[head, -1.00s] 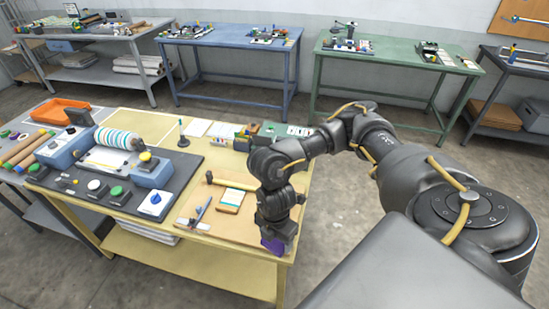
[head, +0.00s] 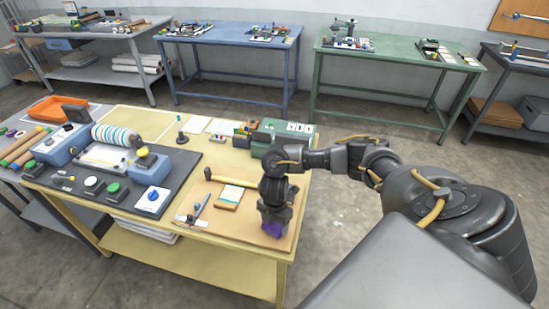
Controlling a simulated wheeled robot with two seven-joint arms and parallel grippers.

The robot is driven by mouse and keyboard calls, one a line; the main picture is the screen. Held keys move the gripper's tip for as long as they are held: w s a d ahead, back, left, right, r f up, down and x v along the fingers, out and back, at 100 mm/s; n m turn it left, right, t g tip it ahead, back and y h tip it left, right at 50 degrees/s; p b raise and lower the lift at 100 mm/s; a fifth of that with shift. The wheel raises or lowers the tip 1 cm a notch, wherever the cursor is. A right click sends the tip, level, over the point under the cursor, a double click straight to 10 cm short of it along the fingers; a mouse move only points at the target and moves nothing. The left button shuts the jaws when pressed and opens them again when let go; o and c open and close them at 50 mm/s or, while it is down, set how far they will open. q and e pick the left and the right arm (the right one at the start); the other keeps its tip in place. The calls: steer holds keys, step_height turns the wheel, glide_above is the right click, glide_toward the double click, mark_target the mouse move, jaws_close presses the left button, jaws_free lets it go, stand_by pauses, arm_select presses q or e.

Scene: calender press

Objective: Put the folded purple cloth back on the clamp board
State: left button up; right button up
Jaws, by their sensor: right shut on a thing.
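The folded purple cloth (head: 272,229) shows as a small purple patch at the end of my right gripper (head: 273,222). The gripper is shut on it, and its dark body hides most of the cloth. The tan board (head: 236,230), which I take to be the clamp board, lies at the right end of the yellow table. The cloth is over or on the right part of this board; I cannot tell whether it touches. My left gripper is not in view.
A wooden-handled tool (head: 228,181), a small block with a pale top (head: 229,196) and a blue tool (head: 202,205) lie on the board. The dark press base (head: 120,190) stands to the left. A green box (head: 275,137) stands behind. Open floor lies right of the table.

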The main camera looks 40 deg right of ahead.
mark_target(275, 224)
steer(key=shift+f, duration=0.25)
steer(key=shift+f, duration=0.15)
steer(key=o, duration=0.9)
steer(key=shift+o, duration=0.2)
step_height(275, 224, up, 12)
steer(key=p, duration=0.1)
